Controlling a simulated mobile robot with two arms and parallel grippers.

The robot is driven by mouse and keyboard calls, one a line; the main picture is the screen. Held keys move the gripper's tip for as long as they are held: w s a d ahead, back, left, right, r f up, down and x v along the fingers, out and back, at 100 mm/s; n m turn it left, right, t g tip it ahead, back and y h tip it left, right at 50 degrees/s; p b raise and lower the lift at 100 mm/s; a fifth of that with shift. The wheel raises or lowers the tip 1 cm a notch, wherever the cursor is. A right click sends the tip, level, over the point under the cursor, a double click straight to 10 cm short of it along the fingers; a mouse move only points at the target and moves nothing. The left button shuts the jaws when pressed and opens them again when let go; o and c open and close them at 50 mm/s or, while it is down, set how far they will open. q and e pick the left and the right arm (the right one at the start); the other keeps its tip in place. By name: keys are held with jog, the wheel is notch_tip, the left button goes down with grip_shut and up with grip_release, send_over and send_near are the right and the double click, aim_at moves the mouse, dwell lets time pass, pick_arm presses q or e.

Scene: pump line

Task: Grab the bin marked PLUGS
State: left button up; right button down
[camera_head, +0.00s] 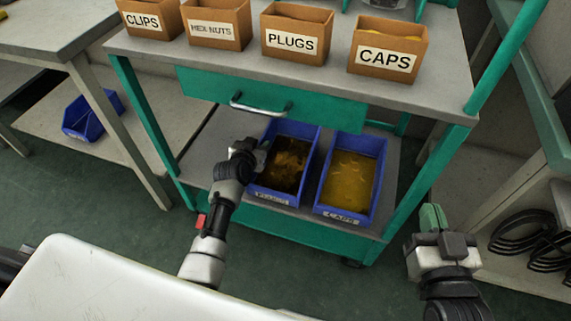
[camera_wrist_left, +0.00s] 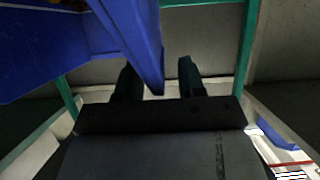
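A blue bin (camera_head: 263,196) with dark and yellowish contents stands on the cart's lower shelf; its front label is blurred but seems to read PLUGS. A cardboard box (camera_head: 296,31) clearly marked PLUGS stands on the cart's top. My left gripper (camera_head: 262,150) is at the blue bin's left rim, near its back. In the left wrist view my left gripper (camera_wrist_left: 160,82) has its fingers apart, with a corner of the blue bin wall (camera_wrist_left: 135,45) showing between them; contact is unclear. My right gripper (camera_head: 434,216) is right of the cart, away from both, its opening unclear.
A blue bin marked CAPS (camera_head: 350,178) stands close on the right. A green drawer (camera_head: 270,98) with a metal handle overhangs the lower shelf. Boxes marked CLIPS (camera_head: 150,20), HEX NUTS (camera_head: 217,25) and CAPS (camera_head: 387,50) line the top. Cart posts (camera_head: 150,135) flank the shelf.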

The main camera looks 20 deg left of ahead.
pick_arm(q)
grip_shut()
dwell(1.3)
